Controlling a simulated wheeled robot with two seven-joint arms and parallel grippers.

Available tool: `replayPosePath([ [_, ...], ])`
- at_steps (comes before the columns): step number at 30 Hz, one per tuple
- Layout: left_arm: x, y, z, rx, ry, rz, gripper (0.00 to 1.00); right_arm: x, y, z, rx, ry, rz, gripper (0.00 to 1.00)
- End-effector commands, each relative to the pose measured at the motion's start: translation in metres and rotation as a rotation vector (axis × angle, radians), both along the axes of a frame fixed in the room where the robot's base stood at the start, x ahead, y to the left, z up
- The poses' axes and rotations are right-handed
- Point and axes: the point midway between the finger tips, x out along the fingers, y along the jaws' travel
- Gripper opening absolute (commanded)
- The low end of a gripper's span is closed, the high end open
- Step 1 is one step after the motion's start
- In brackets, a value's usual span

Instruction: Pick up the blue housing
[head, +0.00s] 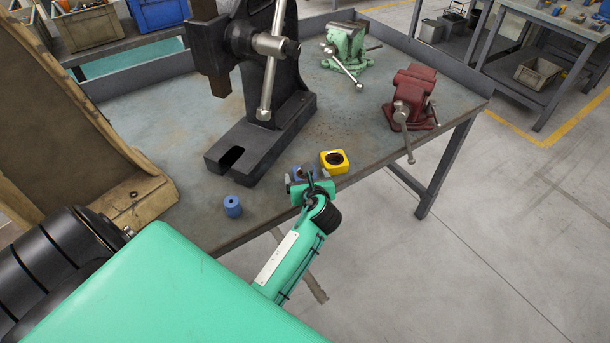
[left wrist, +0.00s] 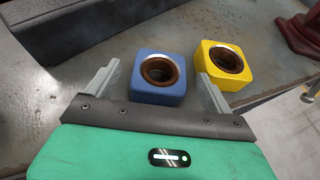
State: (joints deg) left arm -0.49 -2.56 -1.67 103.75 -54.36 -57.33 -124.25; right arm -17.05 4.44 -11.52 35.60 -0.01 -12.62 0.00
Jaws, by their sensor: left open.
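The blue housing (left wrist: 158,78) is a rounded square block with a dark round bore, on the bench top near its front edge. In the left wrist view it sits between the two open fingers of my left gripper (left wrist: 160,90), with small gaps showing on both sides. In the head view the blue housing (head: 303,172) is partly hidden by my left gripper (head: 311,187). A yellow housing (head: 334,161) of the same shape stands just to its right; in the left wrist view (left wrist: 224,66) it is beside the right finger. My right gripper is not in view.
A blue cylinder (head: 232,206) stands left on the bench (head: 190,130). The black arbor press (head: 262,140) rises behind the housings. A green vise (head: 347,45) and a red vise (head: 411,97) are at the back and right.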

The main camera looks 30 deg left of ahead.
Motion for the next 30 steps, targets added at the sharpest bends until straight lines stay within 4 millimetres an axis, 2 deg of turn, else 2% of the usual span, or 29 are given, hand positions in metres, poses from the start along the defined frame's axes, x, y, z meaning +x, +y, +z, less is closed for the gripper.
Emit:
replayPosePath([
  [6,0.016,0.016,-0.009,0.001,0.001,0.0,0.85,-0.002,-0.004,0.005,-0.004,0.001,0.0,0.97],
  [13,0.017,0.017,-0.011,0.0,0.0,-0.001,0.85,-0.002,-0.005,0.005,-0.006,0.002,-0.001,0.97],
  [14,0.017,0.017,-0.011,0.0,0.0,-0.001,0.83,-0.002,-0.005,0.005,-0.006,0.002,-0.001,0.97],
  [21,0.017,0.017,-0.011,0.0,0.0,-0.001,0.36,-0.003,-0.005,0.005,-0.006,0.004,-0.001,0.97],
  [22,0.017,0.017,-0.011,0.0,0.0,-0.001,0.32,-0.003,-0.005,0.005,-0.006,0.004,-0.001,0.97],
  [30,0.018,0.017,-0.008,0.0,-0.003,-0.001,0.32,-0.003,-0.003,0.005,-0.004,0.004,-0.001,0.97],
])
